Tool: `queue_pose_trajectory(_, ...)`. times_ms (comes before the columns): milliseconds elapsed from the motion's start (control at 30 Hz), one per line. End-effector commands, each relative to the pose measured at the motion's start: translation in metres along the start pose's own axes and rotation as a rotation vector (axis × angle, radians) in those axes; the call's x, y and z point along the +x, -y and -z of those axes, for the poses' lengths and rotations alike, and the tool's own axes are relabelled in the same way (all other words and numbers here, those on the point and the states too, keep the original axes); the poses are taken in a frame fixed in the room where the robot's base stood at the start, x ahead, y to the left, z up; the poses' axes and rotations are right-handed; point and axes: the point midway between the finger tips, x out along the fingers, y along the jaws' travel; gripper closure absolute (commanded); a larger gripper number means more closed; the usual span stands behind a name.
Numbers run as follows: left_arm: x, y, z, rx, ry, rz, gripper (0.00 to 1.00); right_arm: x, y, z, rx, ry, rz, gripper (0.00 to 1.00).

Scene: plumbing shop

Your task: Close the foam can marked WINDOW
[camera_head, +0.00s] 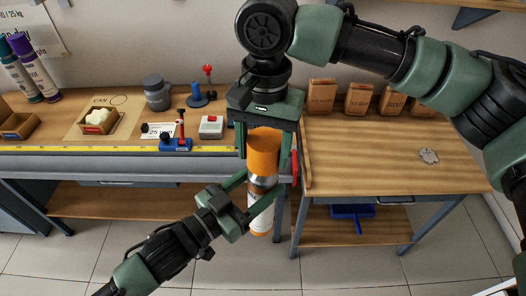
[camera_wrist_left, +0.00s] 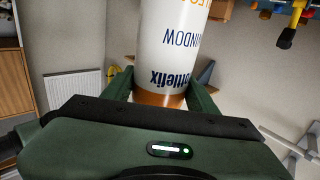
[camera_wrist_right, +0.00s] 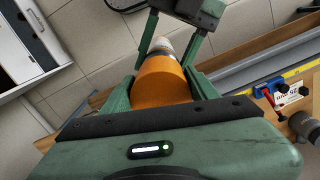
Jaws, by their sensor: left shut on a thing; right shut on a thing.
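The foam can (camera_head: 261,217) is white with an orange lower band and a silver shoulder. It stands upright in the air in front of the bench. Its WINDOW lettering shows upside down in the left wrist view (camera_wrist_left: 184,38). My left gripper (camera_head: 257,187) is shut around its upper body. An orange cap (camera_head: 263,150) is directly above the can's shoulder, in line with it. My right gripper (camera_head: 267,155) is shut on the cap from above. The cap also shows in the right wrist view (camera_wrist_right: 162,82), with the silver shoulder beyond it. I cannot tell whether it is fully seated.
The workbench (camera_head: 60,160) behind carries a yellow ruler (camera_head: 110,149), a wooden tray (camera_head: 100,121), a red-and-blue tool (camera_head: 177,144) and a grey pot (camera_head: 157,92). Brown bags (camera_head: 321,96) stand on the right-hand table (camera_head: 370,150). Bare floor lies in front.

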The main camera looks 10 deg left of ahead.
Motion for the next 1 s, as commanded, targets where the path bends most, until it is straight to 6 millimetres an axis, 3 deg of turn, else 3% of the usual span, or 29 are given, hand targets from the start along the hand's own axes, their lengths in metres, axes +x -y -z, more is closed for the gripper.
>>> queue_pose_trajectory(433,0.0,0.0,0.003,0.001,-0.006,-0.001,1.0,0.018,0.0,0.0,0.001,0.001,0.001,0.78)
queue_pose_trajectory(1000,0.0,0.0,0.003,0.001,-0.006,-0.001,1.0,0.018,0.0,0.0,0.0,0.0,0.001,0.78)
